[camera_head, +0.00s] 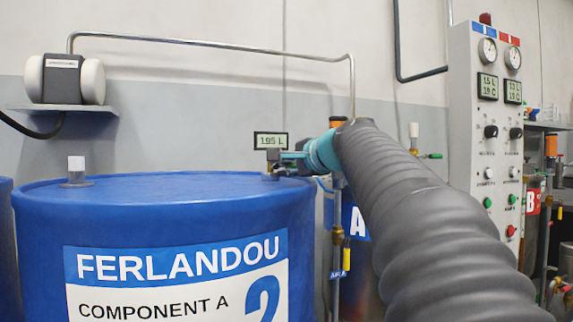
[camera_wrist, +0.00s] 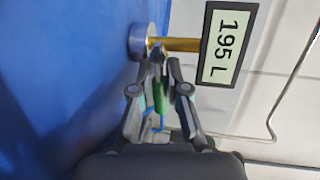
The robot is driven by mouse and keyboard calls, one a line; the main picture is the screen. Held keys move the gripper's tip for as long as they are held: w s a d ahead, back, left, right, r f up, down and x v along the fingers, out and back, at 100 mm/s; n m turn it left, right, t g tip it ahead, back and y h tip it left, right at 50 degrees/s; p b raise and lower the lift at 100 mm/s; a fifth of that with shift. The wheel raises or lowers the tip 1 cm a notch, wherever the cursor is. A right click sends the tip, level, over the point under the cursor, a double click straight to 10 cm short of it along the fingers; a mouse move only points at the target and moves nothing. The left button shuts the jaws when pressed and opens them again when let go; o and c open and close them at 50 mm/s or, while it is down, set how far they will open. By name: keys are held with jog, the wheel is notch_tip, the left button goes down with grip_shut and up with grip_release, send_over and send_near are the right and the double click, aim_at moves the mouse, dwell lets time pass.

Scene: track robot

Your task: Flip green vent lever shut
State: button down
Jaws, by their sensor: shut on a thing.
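The green vent lever (camera_wrist: 159,95) shows in the wrist view as a narrow green strip between the fingers of my gripper (camera_wrist: 157,62). My gripper is shut on it, beside a brass fitting (camera_wrist: 178,44) that joins a grey round collar (camera_wrist: 141,42) on the blue drum. In the body camera view, my gripper (camera_head: 283,158) is at the right rear of the top of the blue drum (camera_head: 40,235). The lever cannot be made out there, and my arm covers part of that area.
A 195 L display (camera_wrist: 227,45) stands close to the gripper. A bent metal pipe (camera_head: 220,44) runs behind the drum. A control panel (camera_head: 480,135) with gauges stands at right. A clear cap (camera_head: 76,168) stands at the drum top's left.

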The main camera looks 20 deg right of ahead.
jog(key=shift+m, duration=0.3)
jog(key=shift+f, duration=0.1)
jog(key=c, duration=1.4)
grip_release()
jog(key=v, duration=1.2)
